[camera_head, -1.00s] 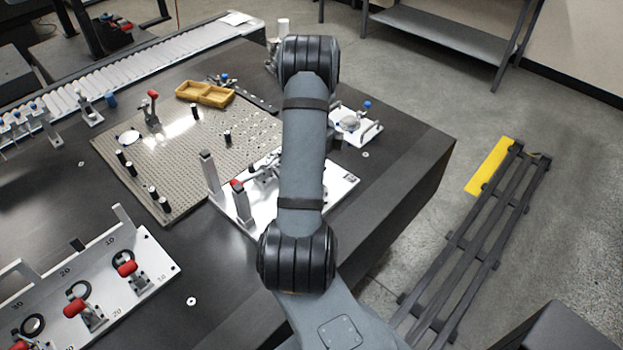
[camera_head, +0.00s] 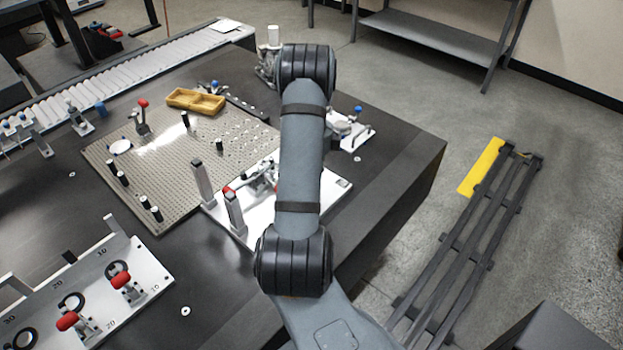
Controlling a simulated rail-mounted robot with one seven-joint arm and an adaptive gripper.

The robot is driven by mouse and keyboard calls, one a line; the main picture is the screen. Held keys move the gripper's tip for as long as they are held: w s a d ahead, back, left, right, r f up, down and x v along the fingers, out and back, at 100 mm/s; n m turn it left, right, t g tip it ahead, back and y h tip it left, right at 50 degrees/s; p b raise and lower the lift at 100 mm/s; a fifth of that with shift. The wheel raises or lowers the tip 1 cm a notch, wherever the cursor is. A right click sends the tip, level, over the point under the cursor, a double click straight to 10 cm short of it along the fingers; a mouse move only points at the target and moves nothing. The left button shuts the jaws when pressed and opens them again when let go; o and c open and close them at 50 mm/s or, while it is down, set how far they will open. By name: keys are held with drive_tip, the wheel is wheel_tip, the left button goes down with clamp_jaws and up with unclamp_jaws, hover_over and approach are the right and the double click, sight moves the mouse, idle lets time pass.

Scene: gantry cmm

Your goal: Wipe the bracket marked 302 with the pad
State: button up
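No part marked 302 can be read in the head view, and I cannot pick out the pad. A white plate (camera_head: 325,197) with two upright grey posts and a metal mechanism (camera_head: 262,178) stands mid-table, partly hidden behind my arm. I cannot tell whether the mechanism is a bracket or a clamp. A smaller white fixture (camera_head: 357,137) with a blue knob sits to the right of my arm, partly covered by it. My gripper does not show; my raised arm covers the middle of the view.
A perforated plate (camera_head: 165,170) with black pegs and a yellow tray (camera_head: 195,101) lie on the dark table (camera_head: 400,170). A numbered fixture (camera_head: 150,270) with red-handled clamps is at lower left. A roller conveyor (camera_head: 150,65) runs behind. A dark rack (camera_head: 470,240) stands on the floor at right.

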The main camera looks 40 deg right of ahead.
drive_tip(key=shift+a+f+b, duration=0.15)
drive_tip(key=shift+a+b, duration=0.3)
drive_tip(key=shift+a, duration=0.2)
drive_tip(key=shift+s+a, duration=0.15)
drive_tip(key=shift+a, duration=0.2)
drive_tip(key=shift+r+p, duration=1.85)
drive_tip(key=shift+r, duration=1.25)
